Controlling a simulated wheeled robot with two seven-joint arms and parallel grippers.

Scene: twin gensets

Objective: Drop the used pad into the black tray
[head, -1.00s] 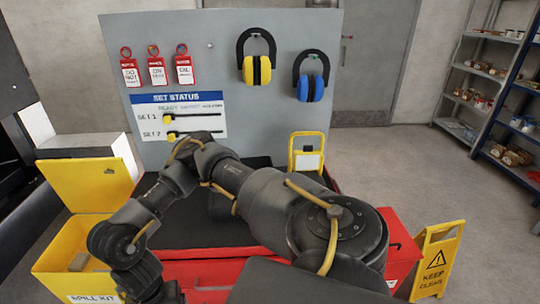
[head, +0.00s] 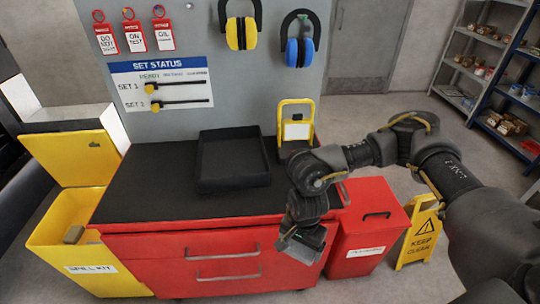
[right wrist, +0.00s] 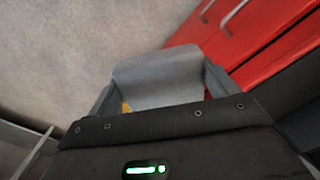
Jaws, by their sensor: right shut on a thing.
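The used pad is a grey sheet (right wrist: 160,82) between the fingers of my right gripper (right wrist: 160,95) in the right wrist view. In the head view my right gripper (head: 303,238) points down in front of the red cabinet, and a grey edge of the pad (head: 298,251) shows at its tip. The black tray (head: 234,184) lies on the dark bench top, up and to the left of the gripper, and looks empty. My left gripper is not in view.
A yellow spill kit bin (head: 65,250) with a tan block inside stands at left. A red lidded bin (head: 372,225) and a yellow caution sign (head: 420,235) stand at right. A yellow-framed stand (head: 295,115) is beside the tray.

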